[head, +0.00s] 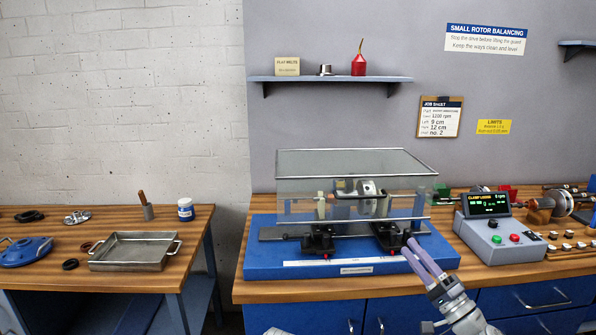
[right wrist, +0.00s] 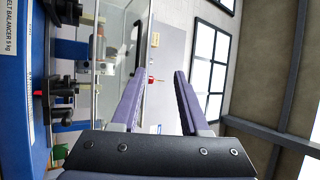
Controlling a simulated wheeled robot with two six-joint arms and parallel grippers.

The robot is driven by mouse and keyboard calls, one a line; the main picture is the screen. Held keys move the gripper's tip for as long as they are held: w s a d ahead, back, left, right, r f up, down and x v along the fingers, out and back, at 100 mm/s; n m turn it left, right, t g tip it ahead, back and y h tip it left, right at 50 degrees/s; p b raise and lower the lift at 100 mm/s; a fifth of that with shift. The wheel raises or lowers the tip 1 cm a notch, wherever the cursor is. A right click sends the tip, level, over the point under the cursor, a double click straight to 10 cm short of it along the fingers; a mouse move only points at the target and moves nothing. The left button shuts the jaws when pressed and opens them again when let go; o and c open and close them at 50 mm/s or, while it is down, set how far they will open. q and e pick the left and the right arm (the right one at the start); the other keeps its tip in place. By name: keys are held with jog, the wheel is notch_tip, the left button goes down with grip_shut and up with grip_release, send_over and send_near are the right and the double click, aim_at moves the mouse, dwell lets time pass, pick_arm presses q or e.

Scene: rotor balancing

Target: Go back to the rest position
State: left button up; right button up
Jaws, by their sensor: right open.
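My right gripper (head: 416,249) reaches up from the bottom right in the head view. Its purple fingers are in front of the right end of the balancing machine's blue base (head: 400,268). In the right wrist view the same gripper (right wrist: 161,74) is open, with nothing between its fingers. The clear guard (head: 350,163) is down over the machine, and a metal rotor (head: 367,189) shows through it between two black supports.
A control box (head: 500,241) with a lit display stands on the bench to the right of the machine. A metal tray (head: 133,252) sits on the left bench (head: 190,215), across a gap. A shelf (head: 330,79) hangs above the guard, with free air between.

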jog(key=s+a+f+n+g+y, duration=0.15)
jog(key=a+f+n+g, duration=0.25)
jog(key=a+f+g, duration=0.55)
jog(key=s+a+f+n+g+h, duration=0.15)
jog(key=a+f+n+g, duration=0.35)
jog(key=a, duration=0.7)
jog(key=s+a+f+n+g+h, duration=0.1)
jog(key=s+a+f+g+h, duration=0.1)
jog(key=s+f, duration=0.3)
jog(key=s+a+f+n+g+h, duration=0.1)
jog(key=s+a+f+g+h, duration=0.1)
jog(key=f, duration=0.5)
jog(key=s+d+f+n+g+h, duration=0.1)
jog(key=s+d+f+g+h, duration=0.1)
jog(key=s+d+f+h, duration=0.55)
notch_tip(320, 180, up, 15)
jog(key=w+a+h+p, duration=0.1)
jog(key=a+h+p, duration=0.1)
jog(key=p, duration=1)
jog(key=shift+w+p, duration=0.35)
jog(key=shift+f+t, duration=0.1)
jog(key=shift+t, duration=0.15)
jog(key=shift+c, duration=0.2)
